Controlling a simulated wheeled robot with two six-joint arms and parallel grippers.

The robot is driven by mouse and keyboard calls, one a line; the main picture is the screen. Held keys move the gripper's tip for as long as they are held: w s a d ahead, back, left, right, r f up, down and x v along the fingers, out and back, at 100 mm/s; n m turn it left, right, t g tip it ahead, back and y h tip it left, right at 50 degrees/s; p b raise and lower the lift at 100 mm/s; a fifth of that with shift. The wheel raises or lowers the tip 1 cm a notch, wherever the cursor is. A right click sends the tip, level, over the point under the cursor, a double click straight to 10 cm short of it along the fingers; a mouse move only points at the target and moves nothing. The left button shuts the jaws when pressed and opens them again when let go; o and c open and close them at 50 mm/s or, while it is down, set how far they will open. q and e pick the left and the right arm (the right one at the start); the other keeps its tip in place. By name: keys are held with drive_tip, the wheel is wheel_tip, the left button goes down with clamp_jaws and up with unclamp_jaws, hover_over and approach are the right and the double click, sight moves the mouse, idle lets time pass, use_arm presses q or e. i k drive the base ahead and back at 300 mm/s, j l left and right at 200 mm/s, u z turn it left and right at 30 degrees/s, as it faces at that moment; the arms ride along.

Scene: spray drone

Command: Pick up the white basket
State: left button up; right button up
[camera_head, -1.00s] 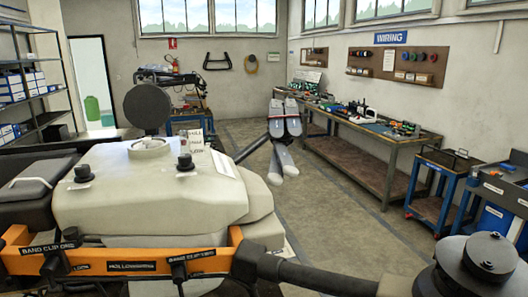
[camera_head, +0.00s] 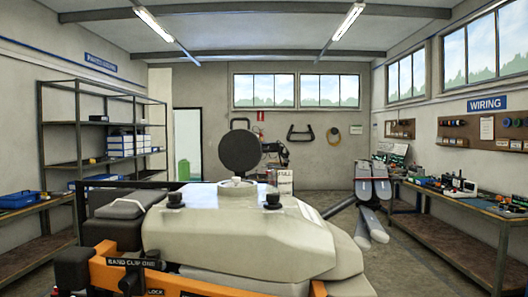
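I cannot make out a white basket in the head view. A spray drone fills the lower middle, with a large white tank (camera_head: 235,238) on an orange frame (camera_head: 112,266). A dark round lid (camera_head: 240,153) stands upright behind the white neck (camera_head: 237,190) on top of the tank. Two black knobs sit on either side of the neck. A small white card marked "FULL" (camera_head: 285,181) stands behind the tank. Neither of my grippers is in view.
A metal shelf (camera_head: 85,165) with white and blue boxes stands at the left, beside a bench with a blue tray (camera_head: 18,200). A workbench (camera_head: 440,236) with tools runs along the right wall. Folded drone arms (camera_head: 372,205) stick out behind the tank. Open floor lies between.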

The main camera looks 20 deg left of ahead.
sight(236, 183)
drive_tip(key=j+z, duration=0.1)
drive_tip(key=j, duration=0.35)
drive_tip(key=k+j, duration=0.15)
drive_tip(key=j, duration=0.25)
drive_tip(key=k+j+z, duration=0.15)
drive_tip(key=j, duration=0.7)
drive_tip(key=k+j+z, duration=0.15)
drive_tip(key=j, duration=0.25)
